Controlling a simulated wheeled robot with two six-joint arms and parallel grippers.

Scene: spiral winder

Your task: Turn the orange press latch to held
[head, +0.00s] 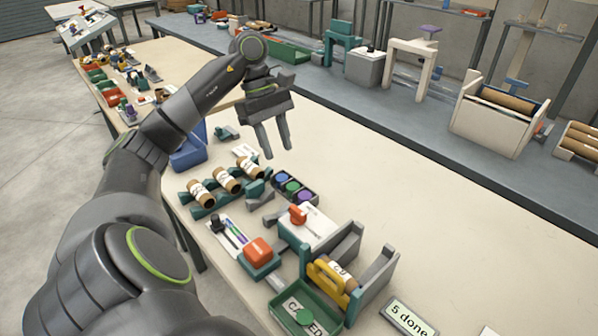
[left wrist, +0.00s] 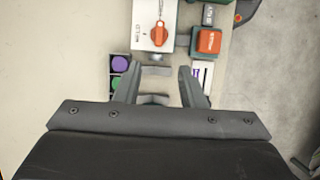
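The orange press latch (head: 298,215) is a small knob on a white plate near the front middle of the bench. In the left wrist view the latch (left wrist: 160,34) is on its white plate, ahead of my fingertips, beside a printed word that looks like "HELD". My left gripper (head: 277,152) is open and empty, above the bench and behind the latch in the head view. In the left wrist view its two fingers (left wrist: 160,82) are spread apart and do not touch the latch. My right gripper is not in view.
A separate orange button (head: 258,252) on a teal base stands beside the latch plate. Labelled rolls (head: 226,179) lie on a teal rack. The bench's right side is largely clear.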

